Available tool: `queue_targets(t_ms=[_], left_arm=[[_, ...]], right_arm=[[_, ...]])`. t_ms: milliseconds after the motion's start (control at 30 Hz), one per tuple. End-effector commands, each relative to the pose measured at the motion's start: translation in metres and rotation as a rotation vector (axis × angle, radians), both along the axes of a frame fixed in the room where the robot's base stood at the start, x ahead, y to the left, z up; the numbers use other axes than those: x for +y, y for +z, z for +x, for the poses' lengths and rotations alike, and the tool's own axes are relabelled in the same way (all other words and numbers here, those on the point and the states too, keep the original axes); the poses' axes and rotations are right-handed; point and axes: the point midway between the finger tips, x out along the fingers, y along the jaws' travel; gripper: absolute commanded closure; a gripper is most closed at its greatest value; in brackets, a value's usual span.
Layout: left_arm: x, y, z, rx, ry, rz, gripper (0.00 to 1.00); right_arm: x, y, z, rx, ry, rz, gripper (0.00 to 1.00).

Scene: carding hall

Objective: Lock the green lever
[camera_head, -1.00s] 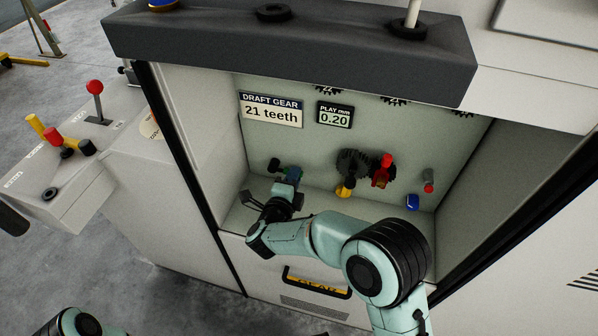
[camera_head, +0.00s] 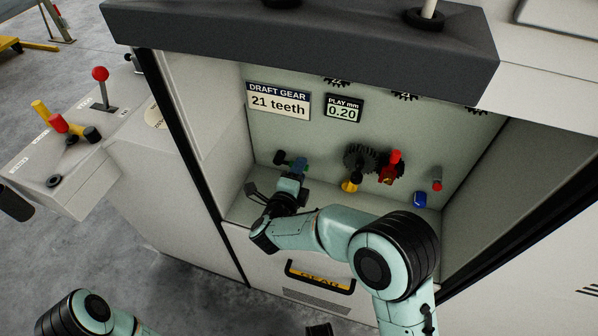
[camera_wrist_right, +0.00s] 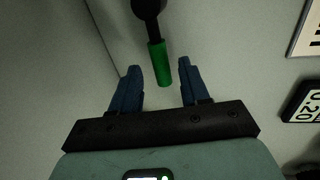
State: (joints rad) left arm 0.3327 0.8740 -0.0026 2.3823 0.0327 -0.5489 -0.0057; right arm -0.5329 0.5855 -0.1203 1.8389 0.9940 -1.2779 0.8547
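The green lever (camera_wrist_right: 159,63) shows in the right wrist view as a green grip on a black stem with a round black hub. In the head view its black hub (camera_head: 280,157) is at the left of the recess's back wall, and its grip is mostly hidden by my gripper. My right gripper (camera_wrist_right: 158,67) is open. Its two blue fingers stand on either side of the lower end of the green grip, with gaps on both sides. My right gripper is also in the head view (camera_head: 298,168).
Right of the lever are dark gears (camera_head: 360,158), a yellow knob (camera_head: 351,182), a red handle (camera_head: 392,168), a blue block (camera_head: 420,199) and a red-tipped grey lever (camera_head: 437,179). A dark ledge (camera_head: 300,40) overhangs the recess. A control console (camera_head: 60,170) stands at left.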

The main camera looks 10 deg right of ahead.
Motion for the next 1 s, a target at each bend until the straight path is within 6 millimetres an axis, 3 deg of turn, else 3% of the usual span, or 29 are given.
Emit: queue_targets(t_ms=[267,667,800,1000], left_arm=[[0.000,0.003,0.003,-0.010,0.000,0.001,0.39],[-0.005,0.034,0.033,-0.114,-0.006,0.005,0.39],[-0.008,0.039,0.032,-0.112,-0.011,0.001,0.39],[-0.011,0.040,0.025,-0.095,-0.016,-0.008,0.39]], right_arm=[[0.004,0.003,-0.006,-0.002,0.000,-0.002,0.55],[0.047,0.020,-0.075,0.000,0.004,-0.002,0.55],[0.059,0.024,-0.096,-0.001,0.003,-0.001,0.55],[0.067,0.027,-0.111,0.000,0.001,-0.001,0.55]])
